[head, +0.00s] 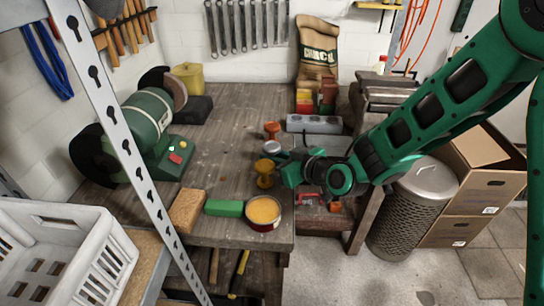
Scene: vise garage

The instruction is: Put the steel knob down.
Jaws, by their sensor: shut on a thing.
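A grey block with holes (314,124) lies behind my gripper. A green grinder (147,118) stands left. The bench's left middle is clear.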

